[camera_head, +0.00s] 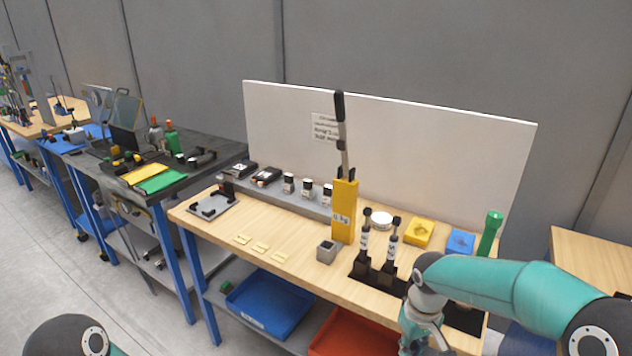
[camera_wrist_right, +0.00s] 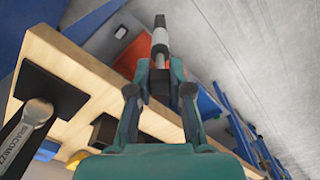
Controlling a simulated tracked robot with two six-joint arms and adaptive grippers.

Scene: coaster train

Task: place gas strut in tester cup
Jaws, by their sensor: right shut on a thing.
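My right gripper (camera_wrist_right: 161,78) is shut on a gas strut (camera_wrist_right: 160,42) with a black end and a pale body, seen in the right wrist view. In the head view the right gripper (camera_head: 424,334) is at the lower right, by the bench's front edge; the held strut is not clear there. Two more struts (camera_head: 364,241) (camera_head: 392,240) stand upright in dark holders. A yellow upright tester (camera_head: 343,212), labelled in kg, has a black-handled lever behind it. A small grey block (camera_head: 326,251) with a dark recess stands in front; I cannot tell whether it is the cup. My left gripper is out of view.
The wooden bench (camera_head: 290,279) has flat pale pieces (camera_head: 259,249) at front left. Yellow (camera_head: 418,232) and blue (camera_head: 460,242) blocks and a green-handled thing (camera_head: 490,234) stand at right. A white panel (camera_head: 400,135) closes the back. Blue (camera_head: 270,303) and red (camera_head: 352,335) trays lie below.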

